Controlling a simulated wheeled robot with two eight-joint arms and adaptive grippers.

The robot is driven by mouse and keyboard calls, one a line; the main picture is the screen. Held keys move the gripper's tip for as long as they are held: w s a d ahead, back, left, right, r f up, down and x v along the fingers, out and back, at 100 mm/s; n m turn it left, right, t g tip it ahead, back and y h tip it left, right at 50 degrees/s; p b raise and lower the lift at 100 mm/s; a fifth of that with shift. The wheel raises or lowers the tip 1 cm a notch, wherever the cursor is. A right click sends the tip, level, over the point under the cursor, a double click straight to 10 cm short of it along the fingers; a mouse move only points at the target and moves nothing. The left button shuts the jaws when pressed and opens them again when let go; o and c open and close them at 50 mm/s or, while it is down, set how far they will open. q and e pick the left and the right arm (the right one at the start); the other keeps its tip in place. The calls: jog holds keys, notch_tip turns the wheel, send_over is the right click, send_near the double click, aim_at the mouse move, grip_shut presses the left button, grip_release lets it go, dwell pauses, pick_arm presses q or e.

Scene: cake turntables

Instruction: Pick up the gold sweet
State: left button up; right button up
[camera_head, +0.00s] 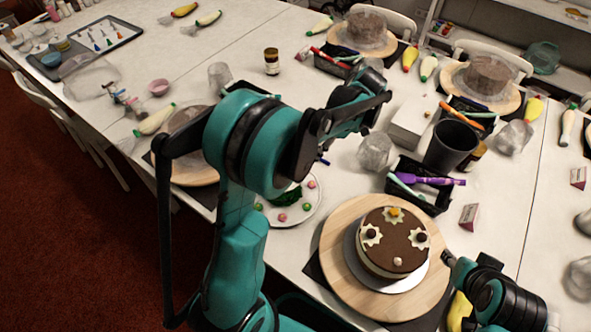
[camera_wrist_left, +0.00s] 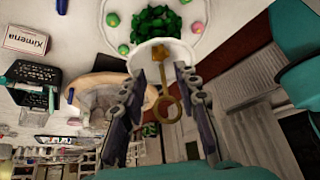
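A small orange-gold sweet (camera_head: 395,212) sits on white cream at the back of a brown cake (camera_head: 400,240) in the head view. The cake stands on a wooden turntable (camera_head: 340,285), with other small sweets on top. My left gripper (camera_wrist_left: 160,72) is open in the left wrist view. A gold shape with a ring (camera_wrist_left: 167,107) shows between its fingers; I cannot tell whether they touch it.
A plate (camera_head: 310,213) with pink and green sweets and a dark green heap lies left of the cake. A black cup (camera_head: 452,145), tool basket (camera_head: 436,195) and white box (camera_head: 408,130) stand behind it. Another turntable (camera_head: 197,173) is partly hidden behind my left arm.

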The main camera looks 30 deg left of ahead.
pick_arm(q)
jog(key=b+x, duration=0.3)
jog(key=x, duration=0.4)
jog(key=shift+s+a+f, duration=0.2)
jog(key=shift+f, duration=0.1)
jog(key=c, duration=0.4)
